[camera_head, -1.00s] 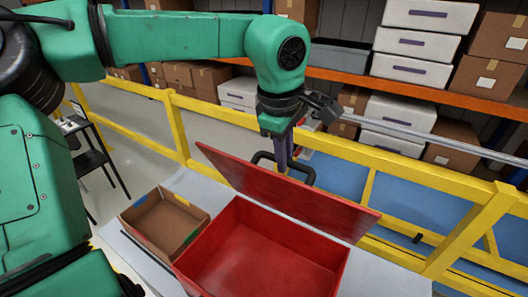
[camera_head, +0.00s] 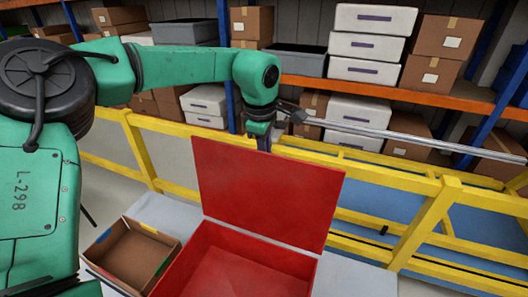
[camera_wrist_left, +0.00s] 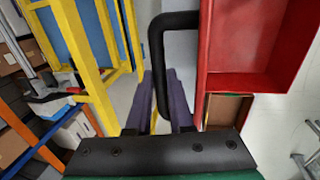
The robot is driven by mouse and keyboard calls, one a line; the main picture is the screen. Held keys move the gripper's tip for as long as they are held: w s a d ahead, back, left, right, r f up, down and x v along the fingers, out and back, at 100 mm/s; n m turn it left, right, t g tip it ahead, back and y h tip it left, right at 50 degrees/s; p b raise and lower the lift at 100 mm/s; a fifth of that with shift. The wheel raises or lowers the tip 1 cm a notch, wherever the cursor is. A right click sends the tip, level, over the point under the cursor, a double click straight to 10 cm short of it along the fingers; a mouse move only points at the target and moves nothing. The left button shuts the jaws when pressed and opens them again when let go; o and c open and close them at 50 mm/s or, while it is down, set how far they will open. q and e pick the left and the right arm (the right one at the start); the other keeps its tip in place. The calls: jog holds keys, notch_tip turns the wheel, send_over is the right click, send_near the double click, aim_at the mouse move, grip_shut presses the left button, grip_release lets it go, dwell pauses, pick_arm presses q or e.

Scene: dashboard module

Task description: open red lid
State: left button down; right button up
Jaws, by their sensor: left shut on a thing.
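The red lid (camera_head: 265,195) stands raised, near upright, along the back edge of the red box (camera_head: 235,265). The open box shows a bare red inside. My left gripper (camera_head: 263,143) is behind the lid in the head view, its fingertips hidden by the lid. In the left wrist view, its purple fingers (camera_wrist_left: 161,95) are shut on the black handle (camera_wrist_left: 158,50) of the lid, one finger on each side of the bar. The lid shows edge-on there (camera_wrist_left: 202,65). My right gripper is in neither view.
A small open cardboard box (camera_head: 132,255) sits left of the red box on the grey table (camera_head: 355,275). A yellow railing (camera_head: 400,200) runs behind the table. Shelves with white boxes (camera_head: 370,45) and cartons stand beyond.

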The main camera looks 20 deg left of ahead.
pick_arm(q)
jog(key=shift+a, duration=0.1)
jog(key=c, duration=1.1)
grip_release()
jog(key=shift+r, duration=0.1)
jog(key=o, duration=0.3)
jog(key=shift+a, duration=0.15)
jog(key=shift+r, duration=0.3)
notch_tip(320, 180, up, 14)
jog(key=s, duration=0.2)
jog(key=shift+s+f, duration=0.2)
jog(key=shift+s, duration=0.2)
